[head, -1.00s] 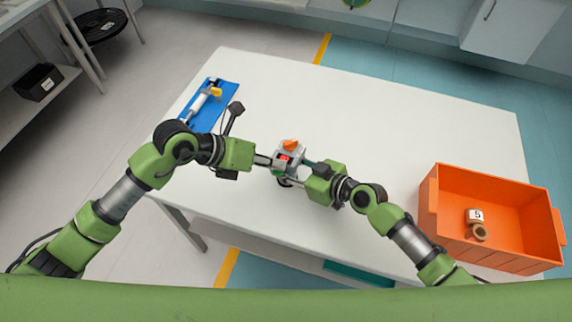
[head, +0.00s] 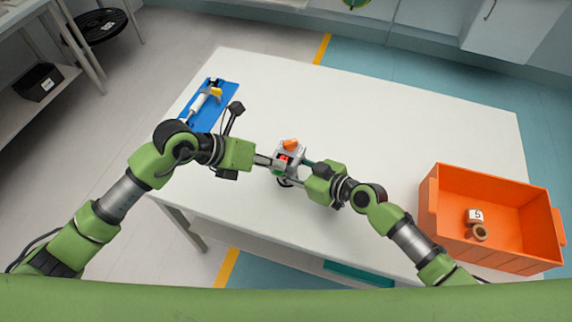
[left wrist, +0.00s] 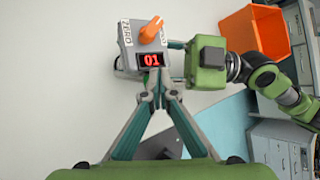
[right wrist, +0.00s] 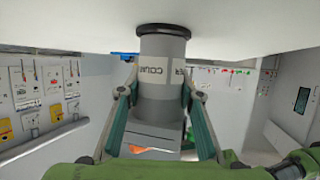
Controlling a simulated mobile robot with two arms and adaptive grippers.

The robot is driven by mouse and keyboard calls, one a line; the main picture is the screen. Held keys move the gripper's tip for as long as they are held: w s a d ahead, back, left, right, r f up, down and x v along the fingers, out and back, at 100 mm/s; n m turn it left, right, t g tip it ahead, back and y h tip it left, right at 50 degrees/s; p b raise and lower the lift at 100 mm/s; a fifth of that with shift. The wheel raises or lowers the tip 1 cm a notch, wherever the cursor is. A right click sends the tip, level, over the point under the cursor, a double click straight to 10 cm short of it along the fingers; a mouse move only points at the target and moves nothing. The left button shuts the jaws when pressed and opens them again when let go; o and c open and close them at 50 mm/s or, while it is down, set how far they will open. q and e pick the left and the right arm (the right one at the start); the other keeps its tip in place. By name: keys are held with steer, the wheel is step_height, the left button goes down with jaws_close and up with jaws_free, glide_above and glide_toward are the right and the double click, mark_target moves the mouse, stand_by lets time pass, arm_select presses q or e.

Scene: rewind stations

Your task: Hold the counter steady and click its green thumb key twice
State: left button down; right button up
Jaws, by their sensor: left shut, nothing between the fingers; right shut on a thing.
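The counter (head: 292,152) is a grey device with an orange knob (left wrist: 152,30) on top, a ZERO label and a red display (left wrist: 151,59) that reads 01. My right gripper (right wrist: 160,95) is shut on its grey cylindrical body (right wrist: 162,82), one finger on each side. My left gripper (left wrist: 158,88) is shut and empty, its tips right at the front of the counter just below the display. The green thumb key is largely hidden by these fingertips, so I cannot tell whether they touch it.
A blue mat (head: 228,90) with a white and yellow tool lies at the table's far left. An orange crate (head: 432,205) with a block marked 5 and a brown ring stands at the right. The white table (head: 400,120) is clear behind the counter.

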mark_target(276, 171)
arm_select(q)
steer(key=shift+r, duration=0.4)
steer(key=shift+r, duration=3)
steer(key=shift+f, duration=3)
